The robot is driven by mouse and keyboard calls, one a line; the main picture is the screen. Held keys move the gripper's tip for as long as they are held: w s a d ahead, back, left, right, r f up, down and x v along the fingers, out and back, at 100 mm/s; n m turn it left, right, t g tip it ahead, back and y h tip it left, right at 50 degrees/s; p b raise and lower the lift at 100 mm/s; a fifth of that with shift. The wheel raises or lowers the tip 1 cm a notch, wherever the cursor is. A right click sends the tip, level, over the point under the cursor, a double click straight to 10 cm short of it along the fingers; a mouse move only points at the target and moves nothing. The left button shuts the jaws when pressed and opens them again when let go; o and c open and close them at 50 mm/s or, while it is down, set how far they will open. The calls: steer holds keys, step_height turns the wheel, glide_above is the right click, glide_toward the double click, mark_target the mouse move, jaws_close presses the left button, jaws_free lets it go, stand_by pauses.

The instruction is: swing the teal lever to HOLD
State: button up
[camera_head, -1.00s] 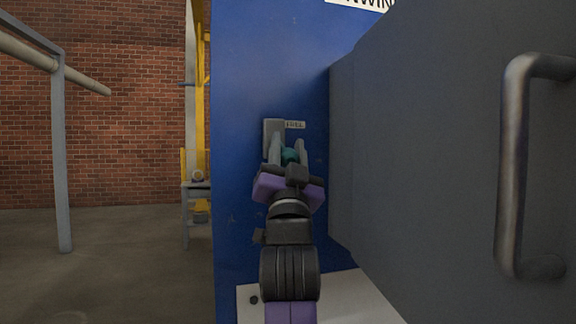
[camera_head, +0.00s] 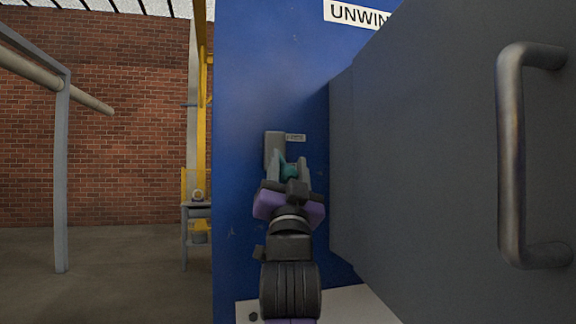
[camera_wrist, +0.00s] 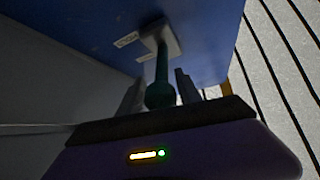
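The teal lever (camera_wrist: 162,68) ends in a round knob, which also shows in the head view (camera_head: 290,172). In the wrist view its stem rises from the knob to a grey mounting plate (camera_wrist: 166,40) on the blue panel. My gripper (camera_head: 289,166) is at the knob. In the wrist view my gripper's fingers (camera_wrist: 161,85) stand on either side of the knob, with little or no gap; whether they press on it I cannot tell. Two small white labels (camera_wrist: 126,40) sit beside the plate, too small to read. The grey plate hides part of the panel in the head view.
The blue panel (camera_head: 245,90) carries a white sign (camera_head: 356,14) starting "UNWIN". A large grey box (camera_head: 430,150) with a metal handle (camera_head: 511,160) projects close to my arm's right. A grey pipe frame (camera_head: 62,170) stands at left.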

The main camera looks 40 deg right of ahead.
steer(key=shift+o, duration=0.8)
steer(key=v, duration=0.7)
steer(key=shift+s+f+b, duration=0.25)
steer(key=shift+f+b, duration=0.05)
steer(key=shift+b, duration=0.05)
steer(key=shift+a, duration=0.2)
